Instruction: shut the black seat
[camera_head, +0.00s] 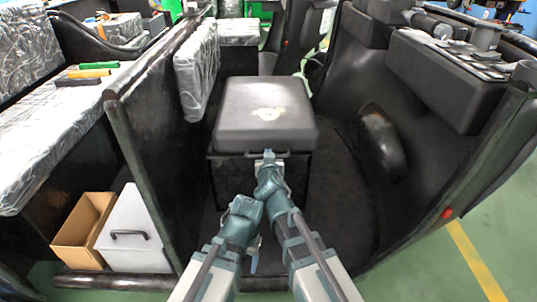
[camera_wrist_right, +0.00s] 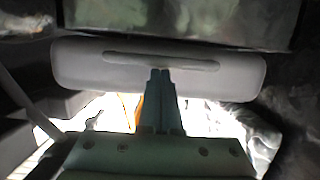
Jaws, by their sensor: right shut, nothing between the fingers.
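The black seat (camera_head: 265,105) is a square dark pad with a pale worn patch on top. It lies about level over a dark box-shaped base (camera_head: 232,178) in the head view. I cannot tell whether a gap is left under it. My right gripper (camera_head: 268,157) is at the middle of its front edge. In the right wrist view, the shut, empty fingers (camera_wrist_right: 160,72) are at a long slot in a grey padded edge (camera_wrist_right: 90,72), probably the seat's; contact is unclear. My left arm is bent low, left of the right arm; its fingers cannot be made out.
A dark side wall (camera_head: 150,170) stands left of the seat, and a tall black curved shell (camera_head: 420,110) stands right. A cardboard box (camera_head: 82,232) and a white box (camera_head: 130,235) are at lower left. Dark floor is clear right of the base.

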